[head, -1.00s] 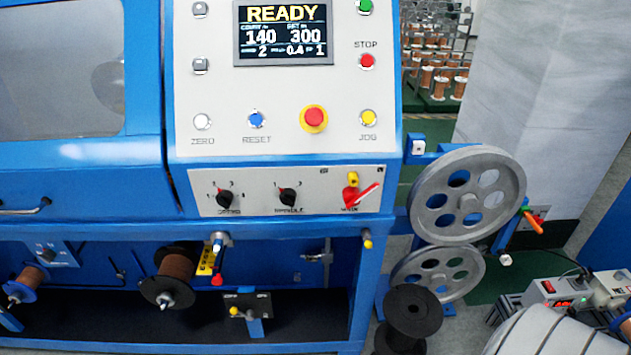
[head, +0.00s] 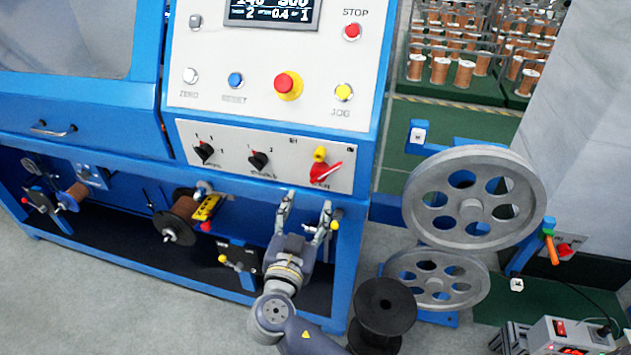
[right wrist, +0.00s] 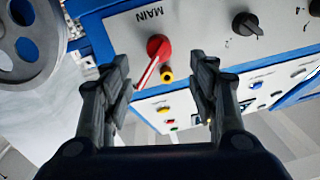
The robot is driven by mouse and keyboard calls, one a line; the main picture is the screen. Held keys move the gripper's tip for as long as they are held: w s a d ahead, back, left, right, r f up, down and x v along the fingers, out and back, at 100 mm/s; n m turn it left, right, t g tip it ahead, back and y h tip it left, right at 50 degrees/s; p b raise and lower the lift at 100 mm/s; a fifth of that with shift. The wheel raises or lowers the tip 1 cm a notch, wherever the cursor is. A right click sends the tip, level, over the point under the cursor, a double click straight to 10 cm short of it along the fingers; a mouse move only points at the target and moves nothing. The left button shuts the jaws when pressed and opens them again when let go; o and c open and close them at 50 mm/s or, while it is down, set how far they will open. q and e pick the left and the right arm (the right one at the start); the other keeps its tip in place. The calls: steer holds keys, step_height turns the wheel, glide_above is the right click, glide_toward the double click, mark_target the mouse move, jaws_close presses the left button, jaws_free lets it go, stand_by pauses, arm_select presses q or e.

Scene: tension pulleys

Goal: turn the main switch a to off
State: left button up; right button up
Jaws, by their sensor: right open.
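The main switch (head: 324,172) is a red rotary handle at the right end of the lower switch panel, with a yellow part beside it. In the head view its lever points to the right and slightly up. My right gripper (head: 308,207) is open and empty, just below the panel and apart from the switch. In the right wrist view the red switch (right wrist: 157,50) under the label MAIN shows between the open fingers of my right gripper (right wrist: 163,82). My left gripper is not in view.
Two black knobs (head: 258,161) sit left of the switch on the same panel. A red emergency button (head: 287,85) is above. Grey pulleys (head: 474,201) stand to the right, and a black spool (head: 384,310) below them. A spool of copper wire (head: 183,212) hangs under the panel.

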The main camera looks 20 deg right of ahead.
mark_target(316, 181)
steer(key=p+x, duration=0.2)
steer(key=x, duration=0.6)
steer(key=shift+w+d, duration=0.25)
steer(key=shift+w, duration=0.05)
steer(key=shift+w+d, duration=0.2)
steer(key=shift+w, duration=0.05)
steer(key=shift+c, duration=0.6)
jaws_close()
steer(key=shift+f, duration=0.1)
